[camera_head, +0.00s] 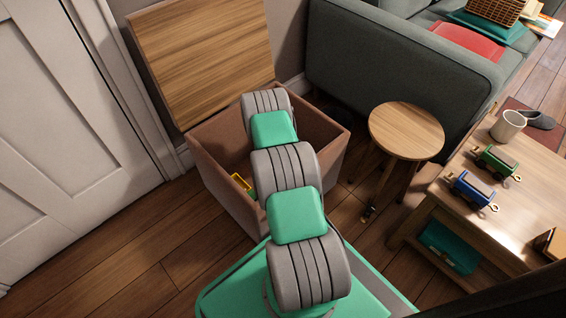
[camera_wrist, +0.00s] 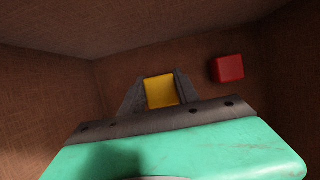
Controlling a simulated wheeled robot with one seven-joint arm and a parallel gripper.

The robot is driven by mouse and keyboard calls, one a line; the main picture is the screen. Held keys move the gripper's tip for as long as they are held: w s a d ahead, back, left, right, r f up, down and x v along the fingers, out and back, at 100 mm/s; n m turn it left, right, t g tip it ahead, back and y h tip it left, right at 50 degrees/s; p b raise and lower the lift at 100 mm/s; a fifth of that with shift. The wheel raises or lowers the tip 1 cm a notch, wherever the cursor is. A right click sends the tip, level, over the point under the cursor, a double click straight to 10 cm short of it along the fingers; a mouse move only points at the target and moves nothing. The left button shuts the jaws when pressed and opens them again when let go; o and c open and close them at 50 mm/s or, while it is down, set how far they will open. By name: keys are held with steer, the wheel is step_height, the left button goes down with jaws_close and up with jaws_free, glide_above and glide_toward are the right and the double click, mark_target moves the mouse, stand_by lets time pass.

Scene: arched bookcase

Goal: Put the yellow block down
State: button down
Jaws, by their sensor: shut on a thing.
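The yellow block (camera_wrist: 161,92) is between the two fingers of my gripper (camera_wrist: 160,90) in the wrist view, and the gripper is shut on it. My gripper is down inside an open brown box (camera_head: 221,184). In the head view my arm reaches into this box and hides the gripper. A small yellow thing (camera_head: 241,181) shows inside the box left of my arm; I cannot tell if it is the same block. Whether the held block touches the box floor is not clear.
A red block (camera_wrist: 228,68) lies in the box, right of the held block. The box's wooden lid (camera_head: 205,55) stands open at the back. A round stool (camera_head: 406,131), a grey sofa (camera_head: 400,60) and a low table (camera_head: 500,200) with toy wagons stand to the right.

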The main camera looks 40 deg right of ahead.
steer(key=shift+w+d+f+b, duration=0.15)
steer(key=shift+f+b, duration=0.25)
steer(key=shift+f, duration=0.55)
steer(key=shift+w+d+f+b, duration=0.1)
steer(key=shift+w+f+b, duration=0.25)
steer(key=shift+f, duration=0.6)
steer(key=shift+s+a, duration=0.1)
steer(key=shift+f, duration=0.15)
steer(key=c, duration=0.9)
jaws_free()
